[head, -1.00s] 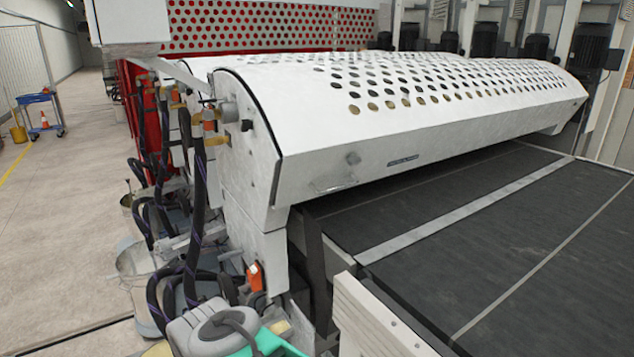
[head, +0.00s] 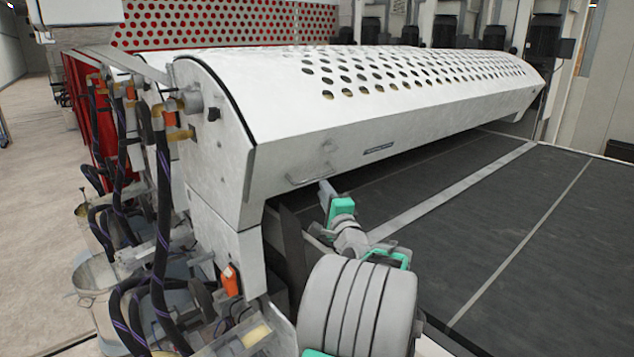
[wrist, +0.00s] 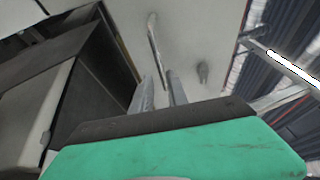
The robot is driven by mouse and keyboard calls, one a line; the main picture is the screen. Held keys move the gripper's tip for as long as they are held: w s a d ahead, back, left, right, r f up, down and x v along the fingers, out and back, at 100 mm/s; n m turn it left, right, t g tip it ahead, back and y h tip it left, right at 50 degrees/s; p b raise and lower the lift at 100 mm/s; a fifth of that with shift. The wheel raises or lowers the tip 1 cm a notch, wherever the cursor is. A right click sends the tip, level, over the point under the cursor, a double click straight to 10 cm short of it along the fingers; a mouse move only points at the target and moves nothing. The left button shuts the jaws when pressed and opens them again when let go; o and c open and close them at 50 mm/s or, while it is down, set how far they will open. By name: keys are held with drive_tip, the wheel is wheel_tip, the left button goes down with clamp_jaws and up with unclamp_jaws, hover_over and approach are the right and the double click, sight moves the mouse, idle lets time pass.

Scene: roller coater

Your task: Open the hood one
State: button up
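The hood (head: 330,120) is a long white curved cover with rows of round holes, lowered over the machine at the near end of the dark conveyor. A thin metal bar handle (head: 308,180) is on its lower front face, and it also shows in the wrist view (wrist: 155,45). My gripper (head: 326,188) is just below and right of the handle. In the wrist view its two fingers (wrist: 161,88) are apart, with a gap between them. The handle's lower end lines up with this gap; I cannot tell whether it is between the fingers.
The dark conveyor bed (head: 480,215) spreads to the right below the hood. Hoses (head: 160,220) and metal buckets (head: 95,280) crowd the machine's left end. An orange part (head: 230,280) sits low on the side panel. Open floor (head: 35,200) lies at far left.

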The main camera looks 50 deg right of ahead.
sight(317, 176)
drive_tip(key=p+x, duration=0.1)
drive_tip(key=x, duration=0.6)
drive_tip(key=shift+w+d+r+p, duration=0.15)
drive_tip(key=shift+d+p, duration=0.1)
drive_tip(key=shift+p, duration=0.05)
clamp_jaws()
idle(1.0)
